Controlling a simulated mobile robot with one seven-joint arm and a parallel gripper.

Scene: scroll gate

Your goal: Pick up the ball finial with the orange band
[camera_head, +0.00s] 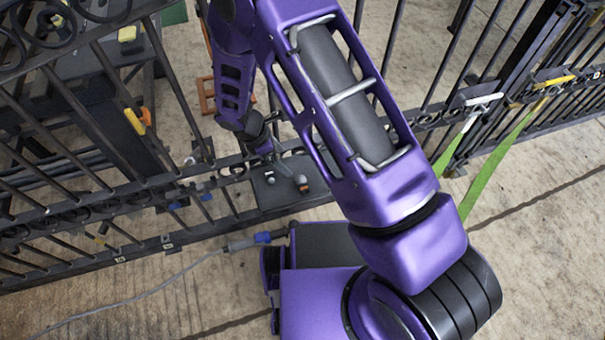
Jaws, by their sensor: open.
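A dark plate (288,198) lies beyond my base, by the lower part of the gate. Two small ball finials stand on it, a left one (270,178) and a right one (302,181). They are too small here to tell surely which has the orange band. My gripper (277,152) points down just above and behind the left finial. It is open, with nothing seen between its fingers. My forearm and wrist partly hide the area behind it.
Dark iron gate panels with bars (70,200) run across the left and right. A cable (150,293) lies on the concrete floor at lower left. Green straps (500,150) slope down from the right gate. A dark workbench (100,60) stands behind the left panel.

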